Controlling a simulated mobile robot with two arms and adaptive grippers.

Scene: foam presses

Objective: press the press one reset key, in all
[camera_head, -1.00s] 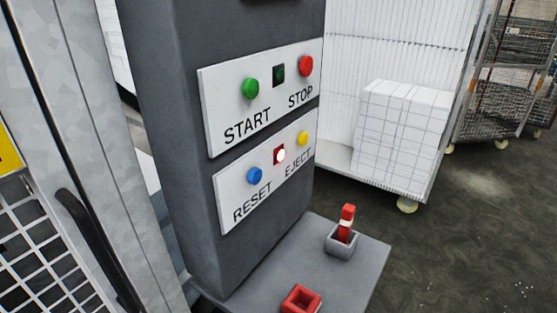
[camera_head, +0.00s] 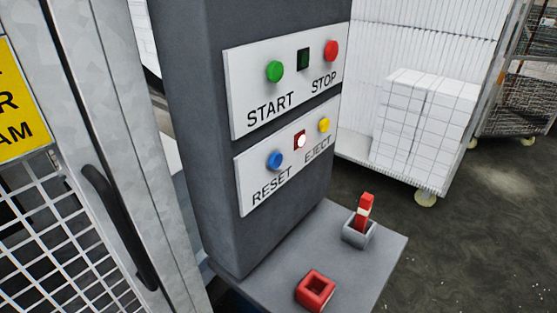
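The blue RESET key (camera_head: 275,160) sits on the lower white panel (camera_head: 262,201) of a dark grey control column (camera_head: 195,130). To its right on that panel are a lit red-and-white lamp (camera_head: 300,141) and the yellow EJECT key (camera_head: 324,124). The upper white panel (camera_head: 240,95) carries the green START key (camera_head: 274,71), a dark lamp (camera_head: 303,59) and the red STOP key (camera_head: 331,50). No label in view tells which press this is. Neither of my grippers shows in the head view.
A grey shelf (camera_head: 270,270) juts out below the panels, holding a red square socket (camera_head: 315,291) and a grey socket (camera_head: 358,235) with a red piece (camera_head: 365,211) in it. A mesh gate with a black handle (camera_head: 120,225) stands left. A wheeled cart (camera_head: 350,152) holds white blocks (camera_head: 425,120) at the right.

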